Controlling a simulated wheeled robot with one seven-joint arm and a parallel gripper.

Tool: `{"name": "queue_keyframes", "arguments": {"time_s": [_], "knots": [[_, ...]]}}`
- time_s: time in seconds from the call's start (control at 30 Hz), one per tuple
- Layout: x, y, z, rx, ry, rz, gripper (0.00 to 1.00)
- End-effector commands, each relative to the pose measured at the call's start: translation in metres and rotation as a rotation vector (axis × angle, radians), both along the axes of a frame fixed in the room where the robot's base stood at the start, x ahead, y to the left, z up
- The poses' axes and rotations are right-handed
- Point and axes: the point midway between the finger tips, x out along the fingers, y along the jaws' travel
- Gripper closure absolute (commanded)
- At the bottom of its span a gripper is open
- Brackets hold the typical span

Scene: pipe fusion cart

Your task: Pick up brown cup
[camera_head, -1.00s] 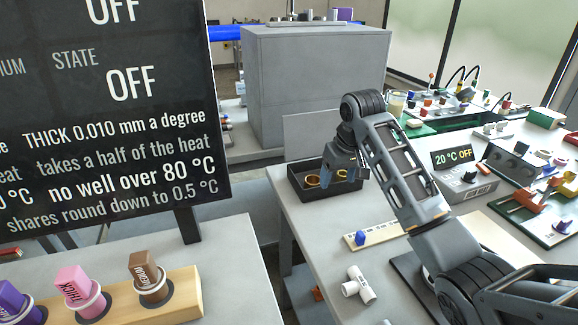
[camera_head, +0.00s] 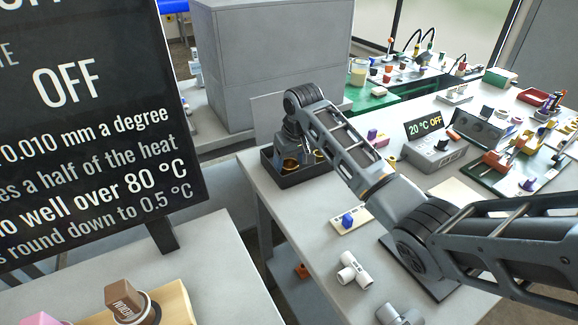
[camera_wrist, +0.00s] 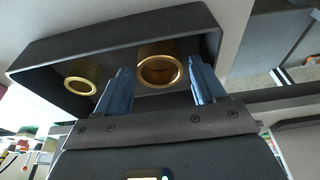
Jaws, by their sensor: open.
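The brown cup (camera_head: 126,299), with a printed label, stands tilted in the light wooden rack (camera_head: 178,302) at the lower left of the head view. Its lower part is cut off by the frame's edge. My gripper (camera_head: 292,150) is far from it, at the dark tray across the gap between the tables. In the wrist view my gripper (camera_wrist: 162,85) is open, with blue fingers apart. A brass ring (camera_wrist: 160,70) shows between the fingertips; I cannot tell how deep the fingers reach around it. The brown cup is not in the wrist view.
The dark tray (camera_wrist: 115,30) also holds a second brass ring (camera_wrist: 82,78). A pink cup (camera_head: 45,321) is beside the brown one. A black sign (camera_head: 95,130) stands behind the rack. White pipe fittings (camera_head: 354,270) and a blue-topped strip (camera_head: 350,221) lie near my arm.

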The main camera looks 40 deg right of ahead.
Motion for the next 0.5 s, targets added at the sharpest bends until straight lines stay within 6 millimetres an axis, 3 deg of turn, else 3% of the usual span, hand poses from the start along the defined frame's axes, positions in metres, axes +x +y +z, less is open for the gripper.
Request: {"name": "queue_keyframes", "arguments": {"time_s": [0.33,0.5], "knots": [[0.0024,-0.0009,-0.0097,0.0,-0.001,-0.001,0.31],[0.0024,-0.0009,-0.0095,0.0,-0.001,-0.001,0.46]]}}
